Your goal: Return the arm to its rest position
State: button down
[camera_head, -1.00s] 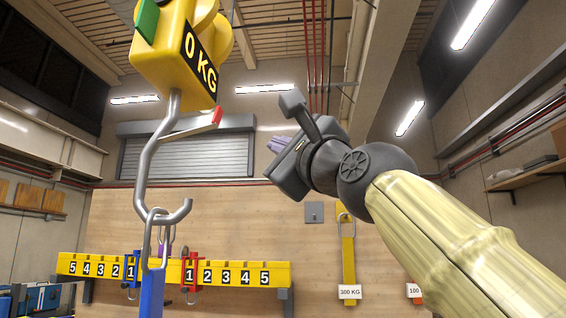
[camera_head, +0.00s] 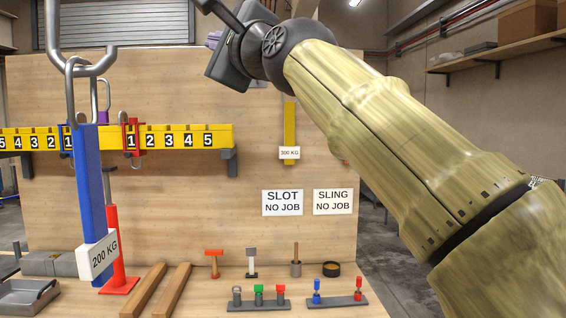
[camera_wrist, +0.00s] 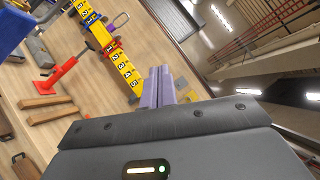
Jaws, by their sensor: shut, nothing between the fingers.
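My gripper (camera_wrist: 160,85) shows in the wrist view with its two purple fingers together and nothing between them. My arm (camera_head: 385,120) reaches from the lower right up to the top middle, raised and clear of the bench. The gripper touches nothing that I can see.
A blue sling (camera_head: 91,185) tagged 200 KG hangs from a steel hook (camera_head: 75,62) at the left. A yellow numbered beam (camera_head: 185,136) runs across the wall, and a yellow 300 KG sling (camera_head: 290,125) hangs right of it. Small tools and wooden bars (camera_head: 145,290) lie on the bench below.

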jog(key=w+d+f+n+g+h, duration=0.15)
jog(key=w+f, duration=0.25)
jog(key=f, duration=0.6)
jog(key=w+d+f+n+g+h, duration=0.1)
jog(key=w+d+f+n+h, duration=0.15)
jog(key=f, duration=0.75)
jog(key=w+d+f+n+g+h, duration=0.1)
jog(key=w+d+f+g+h, duration=0.2)
jog(key=f, duration=0.6)
jog(key=s+d+f+n+g+h+p, duration=0.15)
jog(key=d+f, duration=0.25)
jog(key=f, duration=0.5)
jog(key=s+d+f+n+g+h, duration=0.15)
jog(key=d+f, duration=0.25)
jog(key=f, duration=0.5)
jog(key=s+d+f+n+g+h, duration=0.1)
jog(key=s+d+f+n+g, duration=0.1)
jog(key=s+f, duration=0.4)
jog(key=s+d+f+n+g+h, duration=0.1)
jog(key=s+d+f+n+g, duration=0.1)
jog(key=s+d+f, duration=0.3)
jog(key=s+d+f+n+g, duration=0.2)
jog(key=s+d+f, duration=0.1)
jog(key=s+f, duration=0.5)
jog(key=shift+d+f+h+p, duration=0.35)
jog(key=shift+d+f+h, duration=0.05)
jog(key=shift+f, duration=0.5)
